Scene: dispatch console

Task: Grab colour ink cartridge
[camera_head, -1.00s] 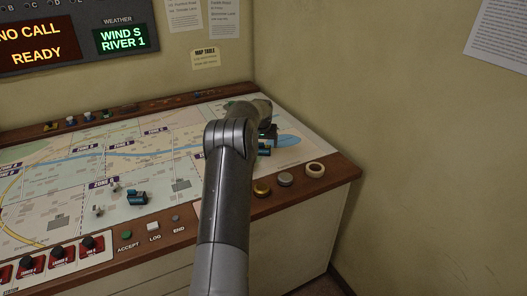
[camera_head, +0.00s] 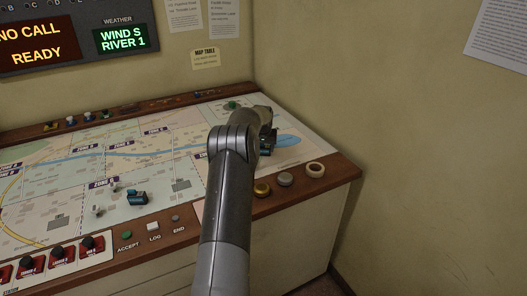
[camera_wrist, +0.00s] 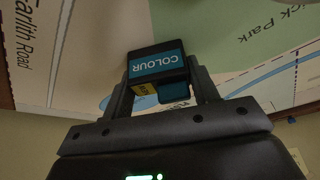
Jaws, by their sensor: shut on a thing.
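The colour ink cartridge (camera_wrist: 158,63) is a small black block with a teal label reading COLOUR and a yellow patch. It sits between the two fingers of my gripper (camera_wrist: 162,92) in the wrist view, and the fingers are shut on it. In the head view my gripper (camera_head: 269,138) is over the right end of the map, with the cartridge (camera_head: 266,152) partly showing below it. I cannot tell whether the cartridge is clear of the map surface.
Another black and blue block (camera_head: 137,197) lies on the map table (camera_head: 215,190) to the left, near small pale figures (camera_head: 98,210). The wall stands close on the right.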

